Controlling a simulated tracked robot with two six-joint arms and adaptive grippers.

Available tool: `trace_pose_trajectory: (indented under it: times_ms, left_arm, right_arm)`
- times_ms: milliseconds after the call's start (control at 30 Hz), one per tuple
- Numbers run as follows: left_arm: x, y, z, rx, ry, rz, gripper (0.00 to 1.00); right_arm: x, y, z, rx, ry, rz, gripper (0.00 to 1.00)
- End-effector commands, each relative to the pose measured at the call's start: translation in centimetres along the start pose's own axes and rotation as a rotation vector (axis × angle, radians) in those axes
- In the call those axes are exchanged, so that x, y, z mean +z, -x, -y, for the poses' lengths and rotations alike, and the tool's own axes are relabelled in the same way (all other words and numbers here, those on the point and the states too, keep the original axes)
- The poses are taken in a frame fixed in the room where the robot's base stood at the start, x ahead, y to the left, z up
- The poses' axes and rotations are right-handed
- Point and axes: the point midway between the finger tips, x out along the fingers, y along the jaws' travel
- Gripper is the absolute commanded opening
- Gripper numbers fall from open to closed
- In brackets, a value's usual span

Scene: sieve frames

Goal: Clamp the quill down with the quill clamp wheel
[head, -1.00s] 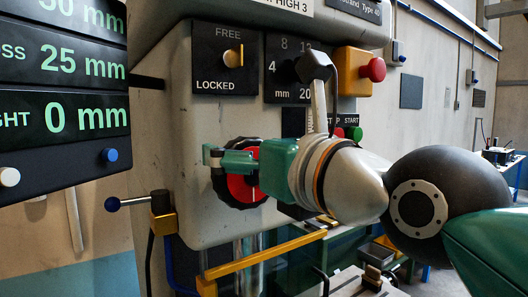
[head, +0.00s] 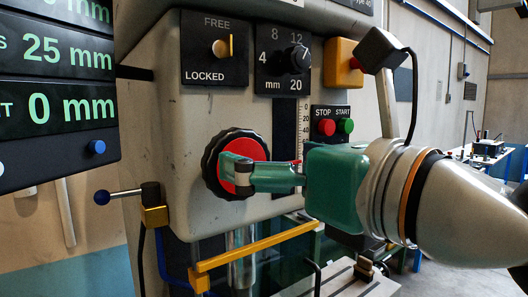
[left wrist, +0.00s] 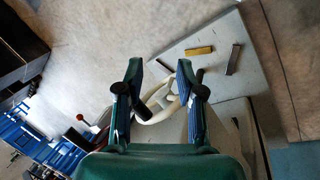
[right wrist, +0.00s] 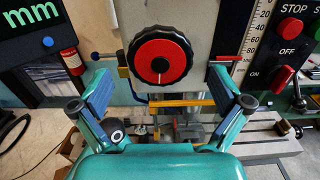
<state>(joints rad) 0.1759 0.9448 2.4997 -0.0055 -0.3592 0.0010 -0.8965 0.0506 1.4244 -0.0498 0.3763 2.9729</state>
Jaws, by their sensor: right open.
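The quill clamp wheel (head: 243,145) is a black knurled wheel with a red face on the front of the machine head. In the right wrist view the wheel (right wrist: 160,57) shows whole, with a white mark low on its red face. My right gripper (head: 240,176) is in front of the wheel and covers part of it in the head view. In the right wrist view its fingers (right wrist: 160,88) are wide apart with nothing between them, one to each side below the wheel. My left gripper (left wrist: 160,82) is open, with a pale ring-shaped handle visible beyond its fingers.
A FREE/LOCKED panel (head: 215,48) with a yellow lever and a depth dial (head: 285,62) are above the wheel. Stop and start buttons (head: 333,126) are to the right. A blue-knobbed lever (head: 125,195) and a yellow bar (head: 255,245) are lower down. A display (head: 50,80) stands at left.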

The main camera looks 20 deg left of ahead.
Motion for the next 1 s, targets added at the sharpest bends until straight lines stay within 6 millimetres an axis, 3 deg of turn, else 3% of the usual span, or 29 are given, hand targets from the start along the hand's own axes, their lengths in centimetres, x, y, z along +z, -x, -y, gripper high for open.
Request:
trace_pose_trajectory:
  times_ms: [100, 300, 733, 867, 967, 1000]
  left_arm:
    - [0.0, 0.0, 0.0, 0.000, 0.000, 0.000, 0.38]
    - [0.0, 0.0, 0.0, 0.000, 0.000, 0.000, 0.38]
    - [0.0, -0.1, 0.0, 0.000, 0.000, 0.000, 0.38]
    - [0.0, -0.1, 0.0, 0.000, 0.000, 0.000, 0.38]
    - [0.0, -0.1, 0.0, 0.000, 0.000, 0.000, 0.38]
    - [0.0, -0.1, 0.0, 0.000, 0.000, 0.000, 0.38]
  right_arm:
    - [-0.1, 2.2, 0.0, 0.000, 0.000, -0.001, 1.00]
    - [-0.2, 4.0, 0.0, 0.000, 0.000, -0.003, 1.00]
    - [-0.8, 3.8, 0.2, -0.004, 0.014, -0.016, 1.00]
    - [-4.1, 1.5, 1.7, -0.026, 0.107, -0.076, 1.00]
    - [-9.4, -1.4, 4.1, -0.048, 0.252, -0.170, 1.00]
    - [-12.3, -2.6, 5.4, -0.052, 0.326, -0.221, 1.00]
